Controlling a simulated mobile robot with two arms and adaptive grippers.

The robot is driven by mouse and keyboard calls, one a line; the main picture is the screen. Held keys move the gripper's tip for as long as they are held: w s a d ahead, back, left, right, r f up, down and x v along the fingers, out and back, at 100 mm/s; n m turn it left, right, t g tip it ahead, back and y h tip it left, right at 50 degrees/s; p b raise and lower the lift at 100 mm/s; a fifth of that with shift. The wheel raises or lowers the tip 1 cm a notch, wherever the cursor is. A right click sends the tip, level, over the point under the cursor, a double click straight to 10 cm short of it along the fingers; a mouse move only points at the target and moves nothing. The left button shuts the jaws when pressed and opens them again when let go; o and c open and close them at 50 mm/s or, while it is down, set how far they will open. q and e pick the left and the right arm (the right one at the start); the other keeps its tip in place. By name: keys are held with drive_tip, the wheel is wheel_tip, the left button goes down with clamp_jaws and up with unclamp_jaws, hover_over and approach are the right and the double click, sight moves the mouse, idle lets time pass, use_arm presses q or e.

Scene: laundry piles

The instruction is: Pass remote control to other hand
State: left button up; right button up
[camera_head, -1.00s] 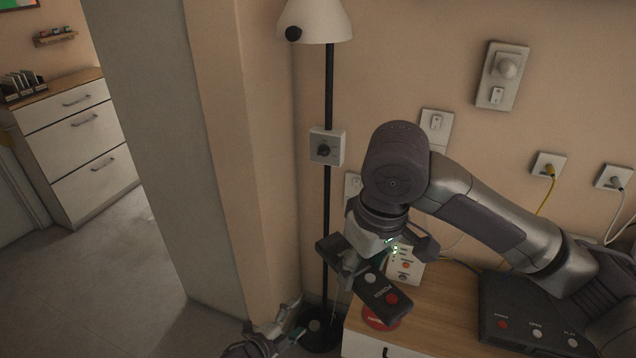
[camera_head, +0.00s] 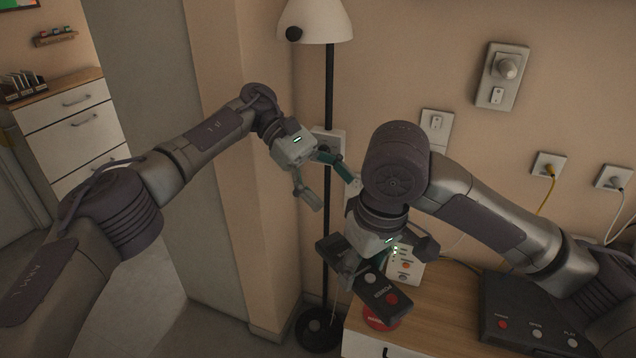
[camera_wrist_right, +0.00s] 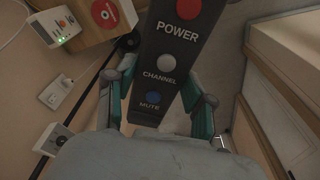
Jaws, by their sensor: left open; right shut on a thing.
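The remote control (camera_head: 384,294) is a dark bar with a red power button and a pale button showing in the head view. My right gripper (camera_head: 352,275) is shut on it and holds it in the air by the front left edge of the wooden cabinet. In the right wrist view the remote control (camera_wrist_right: 176,62) lies between the teal fingers, with POWER, CHANNEL and MUTE labels readable. My left gripper (camera_head: 332,190) is open and empty, above and to the left of the remote, apart from it. My right gripper hides part of the remote in the head view.
The wooden cabinet (camera_head: 440,318) carries a dark box with buttons (camera_head: 535,320), a white device and a red round object (camera_head: 381,322). A floor lamp (camera_head: 328,90) stands behind my left gripper. The wall has several switches and sockets.

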sight(347, 250)
drive_tip(key=shift+d, duration=0.1)
use_arm(q)
drive_tip(key=s+d+f+y, duration=0.1)
drive_tip(key=s+f, duration=0.1)
drive_tip(key=s, duration=0.1)
drive_tip(key=s+d+f+m+y, duration=0.1)
drive_tip(key=s+f+y, duration=0.1)
drive_tip(key=s, duration=0.1)
drive_tip(key=s+d+f+m+y, duration=0.1)
drive_tip(key=s+f, duration=0.1)
drive_tip(key=s, duration=0.1)
drive_tip(key=shift+s+d+g, duration=0.15)
drive_tip(key=shift+d+g, duration=0.05)
drive_tip(key=shift+g, duration=0.2)
drive_tip(key=c, duration=1.3)
drive_tip(key=shift+c, duration=0.2)
use_arm(e)
drive_tip(key=o, duration=1.3)
drive_tip(key=shift+o, duration=0.2)
